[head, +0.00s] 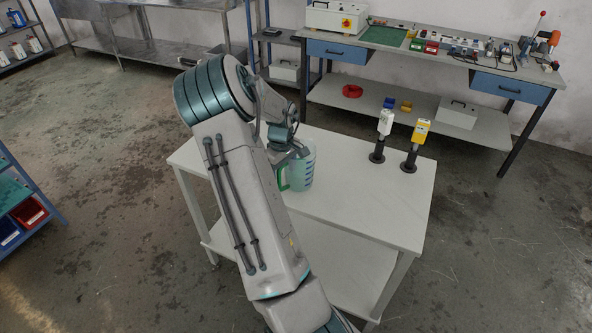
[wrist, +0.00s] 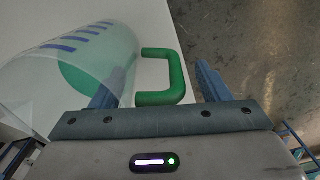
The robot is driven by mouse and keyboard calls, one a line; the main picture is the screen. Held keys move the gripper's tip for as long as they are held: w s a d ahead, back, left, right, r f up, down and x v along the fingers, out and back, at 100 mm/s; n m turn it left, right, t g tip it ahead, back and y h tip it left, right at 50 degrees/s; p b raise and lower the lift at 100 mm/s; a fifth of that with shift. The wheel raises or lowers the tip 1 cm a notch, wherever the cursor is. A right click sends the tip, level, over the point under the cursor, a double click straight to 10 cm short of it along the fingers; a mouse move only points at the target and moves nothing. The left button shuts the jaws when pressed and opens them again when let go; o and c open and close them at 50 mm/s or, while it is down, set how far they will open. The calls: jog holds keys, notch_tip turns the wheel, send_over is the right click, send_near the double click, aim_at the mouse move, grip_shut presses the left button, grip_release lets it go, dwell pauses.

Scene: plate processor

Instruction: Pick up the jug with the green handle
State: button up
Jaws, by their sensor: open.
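The jug (head: 302,168) is clear with blue marks and stands upright on the white table (head: 350,205), partly hidden behind my arm. Its green handle (head: 283,180) shows at its left side. In the wrist view the jug (wrist: 95,55) fills the left, and the green handle (wrist: 179,75) lies in the middle. My gripper (wrist: 158,85) is open, with one finger on each side of the handle. The left finger overlaps the jug's wall in the picture; I cannot tell whether it touches. In the head view my gripper is mostly hidden by my arm.
Two devices on black stands, one white (head: 385,122) and one yellow (head: 420,131), stand at the table's back right. The table's front right is clear. A workbench (head: 400,57) with tools stands behind. A blue shelf with bins (head: 28,212) is at the left.

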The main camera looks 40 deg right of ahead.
jog(key=c, duration=1.5)
